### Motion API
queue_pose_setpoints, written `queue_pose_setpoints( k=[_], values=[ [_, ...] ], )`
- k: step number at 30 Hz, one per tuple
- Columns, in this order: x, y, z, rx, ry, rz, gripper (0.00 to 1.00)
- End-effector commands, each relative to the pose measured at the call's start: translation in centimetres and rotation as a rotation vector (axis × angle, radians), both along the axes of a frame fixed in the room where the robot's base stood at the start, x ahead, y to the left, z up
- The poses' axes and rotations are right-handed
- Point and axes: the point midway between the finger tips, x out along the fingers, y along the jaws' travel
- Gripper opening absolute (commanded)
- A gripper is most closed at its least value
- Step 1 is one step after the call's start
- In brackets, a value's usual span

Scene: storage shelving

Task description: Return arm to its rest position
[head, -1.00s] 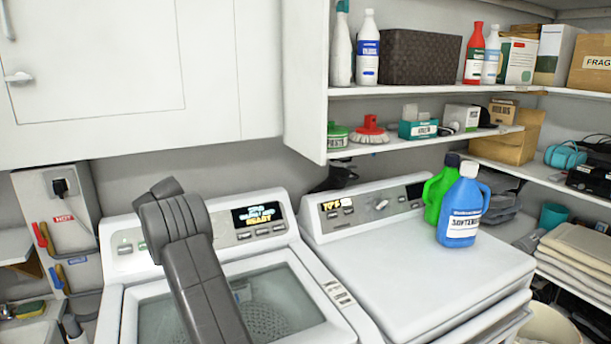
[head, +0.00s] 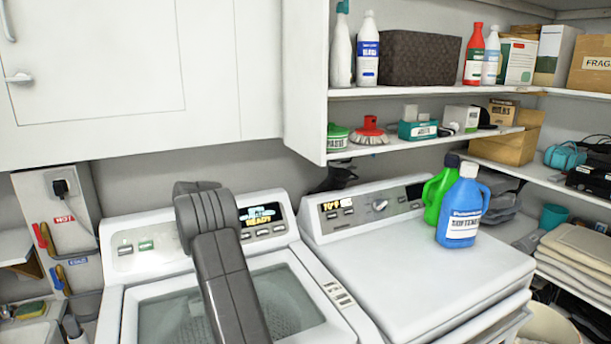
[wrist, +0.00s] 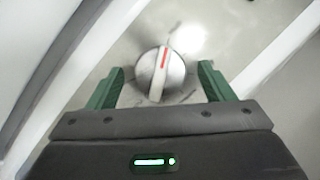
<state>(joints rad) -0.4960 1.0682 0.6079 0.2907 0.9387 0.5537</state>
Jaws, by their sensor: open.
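My gripper (wrist: 162,72) shows in the wrist view with its two green fingers apart and nothing between them. A round silver knob (wrist: 160,73) with a red mark lies beyond the fingertips, on a pale panel. I cannot tell whether the fingers touch it. In the head view my grey arm rises in front of the washer (head: 120,262) and hides part of its control panel. I cannot make out my gripper there. The dryer (head: 415,275) stands to the right, with a knob (head: 380,205) on its panel.
A blue softener bottle (head: 462,212) and a green bottle (head: 437,192) stand on the dryer top. A shelf (head: 430,90) with bottles and boxes hangs above. The white cabinet (head: 230,70) overhangs the washer. The dryer's left top is clear.

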Motion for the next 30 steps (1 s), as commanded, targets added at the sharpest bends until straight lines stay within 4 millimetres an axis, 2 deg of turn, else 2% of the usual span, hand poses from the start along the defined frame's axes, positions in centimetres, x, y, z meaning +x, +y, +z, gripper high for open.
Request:
queue_pose_setpoints(
  k=[6,12,30],
  values=[
    [-0.05,-0.26,-0.4,0.201,0.097,-0.201,0.75],
    [-0.11,-0.26,-0.3,0.319,0.153,-0.319,0.75],
    [-0.28,-0.38,0.22,0.349,0.167,-0.349,0.75]
  ],
)
